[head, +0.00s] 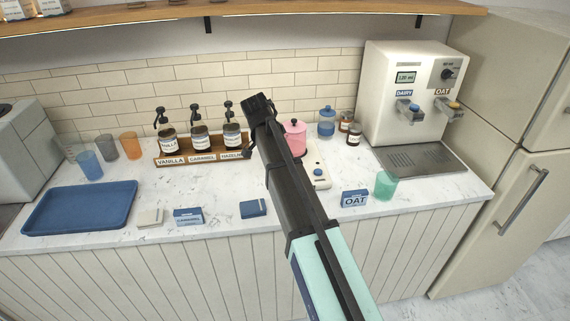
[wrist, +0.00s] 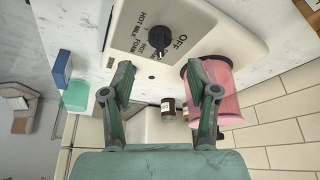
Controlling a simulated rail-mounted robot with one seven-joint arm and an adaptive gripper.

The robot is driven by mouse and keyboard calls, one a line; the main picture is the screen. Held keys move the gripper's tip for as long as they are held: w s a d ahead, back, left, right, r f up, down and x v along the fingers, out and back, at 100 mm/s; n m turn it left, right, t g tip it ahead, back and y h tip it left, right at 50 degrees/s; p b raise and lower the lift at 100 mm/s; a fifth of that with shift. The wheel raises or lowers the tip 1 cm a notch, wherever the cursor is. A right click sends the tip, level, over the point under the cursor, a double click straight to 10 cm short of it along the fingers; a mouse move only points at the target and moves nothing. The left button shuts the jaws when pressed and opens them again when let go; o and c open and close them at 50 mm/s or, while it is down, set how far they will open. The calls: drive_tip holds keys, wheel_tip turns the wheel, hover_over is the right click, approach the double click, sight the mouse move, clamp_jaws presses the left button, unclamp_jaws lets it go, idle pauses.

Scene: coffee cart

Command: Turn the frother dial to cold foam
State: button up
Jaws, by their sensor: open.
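The frother has a white base (wrist: 115,30), which also shows in the head view (head: 318,183) to the right of my arm. A black dial (wrist: 160,41) is on the base, with OFF, HOT MILK and HOT FOAM printed around it. I cannot make out a cold foam label or the dial's exact setting. A pink pitcher (wrist: 228,101) stands on the frother, close to my right finger in the wrist view. My gripper (wrist: 158,76) is open and empty. In the wrist picture the dial appears above and between the fingertips, apart from them. In the head view my arm hides the dial.
The syrup rack (head: 200,158) with pump bottles is left of my arm. A blue tray (head: 80,207) lies farther left. A white dispenser (head: 400,95), a green cup (head: 386,185) and an OAT box (head: 354,198) are on the right. The counter's front middle has free room.

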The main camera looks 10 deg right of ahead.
drive_tip(key=v, duration=0.5)
drive_tip(key=shift+r, duration=0.15)
